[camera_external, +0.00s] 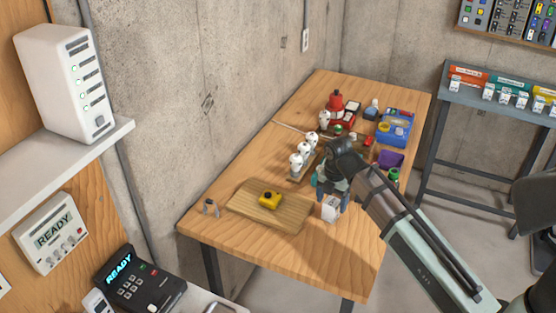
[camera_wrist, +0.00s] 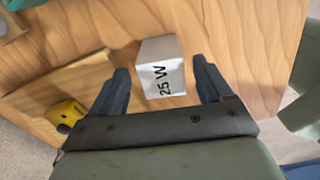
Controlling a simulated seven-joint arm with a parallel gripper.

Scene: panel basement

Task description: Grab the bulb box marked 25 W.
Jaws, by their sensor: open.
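The bulb box marked 25 W (camera_wrist: 161,69) is a small white-grey box on the wooden table, its label facing the wrist camera. In the wrist view it sits between the two fingers of my gripper (camera_wrist: 162,88), with a gap on each side. My gripper is open and empty. In the external view the white box (camera_external: 330,209) stands near the table's front edge, just below my gripper (camera_external: 331,192), which partly covers it.
A wooden board (camera_external: 243,206) with a yellow object (camera_external: 269,200) lies left of the box. White bulbs (camera_external: 303,156) stand in a row behind it. Red, blue and purple items (camera_external: 391,159) crowd the table's far right. Bare table (camera_external: 335,252) lies in front of the box.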

